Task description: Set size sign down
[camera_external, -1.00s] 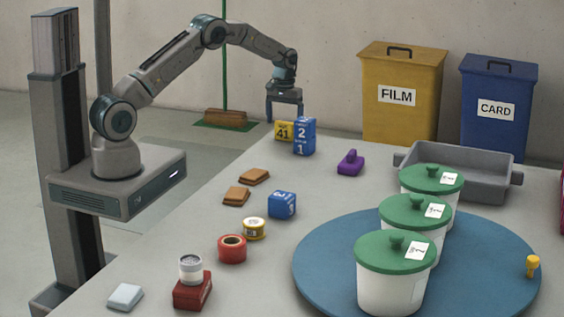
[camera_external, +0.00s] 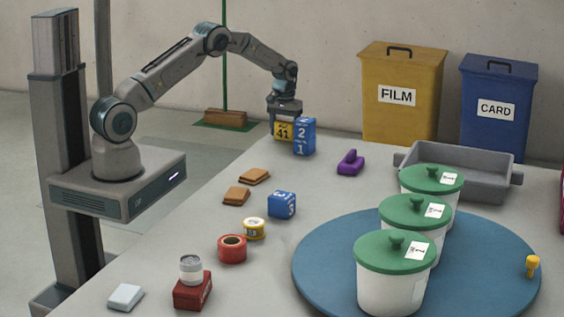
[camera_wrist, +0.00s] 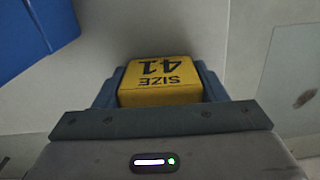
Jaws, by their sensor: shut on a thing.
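The size sign (camera_external: 283,131) is a small yellow block marked 41, at the far left edge of the table beside a taller blue block. In the wrist view the size sign (camera_wrist: 160,82) reads SIZE 41 upside down and sits between the two jaws. My gripper (camera_external: 284,124) points down over the sign and is shut on it; it also shows in the wrist view (camera_wrist: 160,90). The sign's underside is hidden, so I cannot tell whether it touches the table.
The blue numbered block (camera_external: 304,137) stands close on the right of the sign. A purple handled object (camera_external: 350,162), brown blocks (camera_external: 254,176) and another blue block (camera_external: 282,204) are nearby. A blue turntable (camera_external: 320,270) bears white tubs. Bare tabletop lies between them.

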